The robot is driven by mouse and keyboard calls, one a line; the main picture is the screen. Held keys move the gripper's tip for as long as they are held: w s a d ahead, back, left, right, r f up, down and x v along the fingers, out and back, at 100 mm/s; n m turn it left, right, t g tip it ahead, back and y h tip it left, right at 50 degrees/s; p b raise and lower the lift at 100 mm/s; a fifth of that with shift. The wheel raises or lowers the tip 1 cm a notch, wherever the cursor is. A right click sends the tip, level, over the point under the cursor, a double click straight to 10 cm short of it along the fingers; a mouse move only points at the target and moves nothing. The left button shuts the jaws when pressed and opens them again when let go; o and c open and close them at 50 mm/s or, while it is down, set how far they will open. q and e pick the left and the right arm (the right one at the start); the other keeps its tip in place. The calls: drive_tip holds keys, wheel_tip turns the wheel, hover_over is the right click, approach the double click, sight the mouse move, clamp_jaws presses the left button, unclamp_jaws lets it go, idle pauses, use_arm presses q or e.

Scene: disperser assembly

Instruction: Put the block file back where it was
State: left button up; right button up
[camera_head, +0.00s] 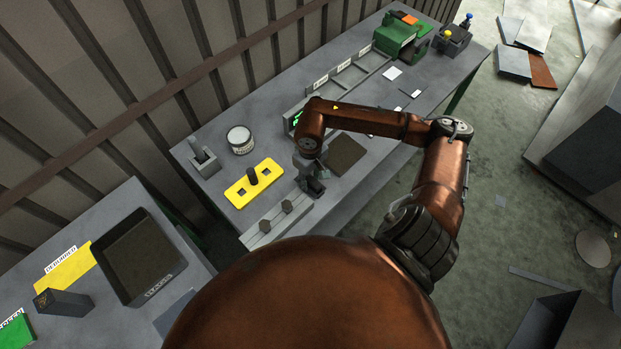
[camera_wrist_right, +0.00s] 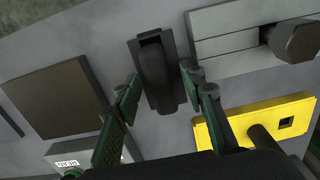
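A dark, narrow block-shaped piece, which looks like the block file (camera_wrist_right: 156,72), sits in or against a dark holder (camera_wrist_right: 150,38) on the grey bench in the right wrist view. I cannot tell how deep it sits. My right gripper (camera_wrist_right: 161,82) points down at it, with one green-padded finger on each side and the fingers apart. Contact is not clear. In the head view my right gripper (camera_head: 310,178) is low over the bench, between the yellow plate and a dark flat mat, and largely hides the piece. My left gripper is not in view.
The yellow plate (camera_head: 240,193) with an upright dark peg and a grey rail fixture (camera_head: 262,236) with two hex pieces are close by. A dark mat (camera_head: 346,155), a white tin (camera_head: 240,140) and a grey block holder (camera_head: 203,160) are also on the bench.

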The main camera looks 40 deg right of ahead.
sight(310, 180)
wheel_tip(310, 180, up, 12)
drive_tip(key=b, duration=0.1)
idle(1.5)
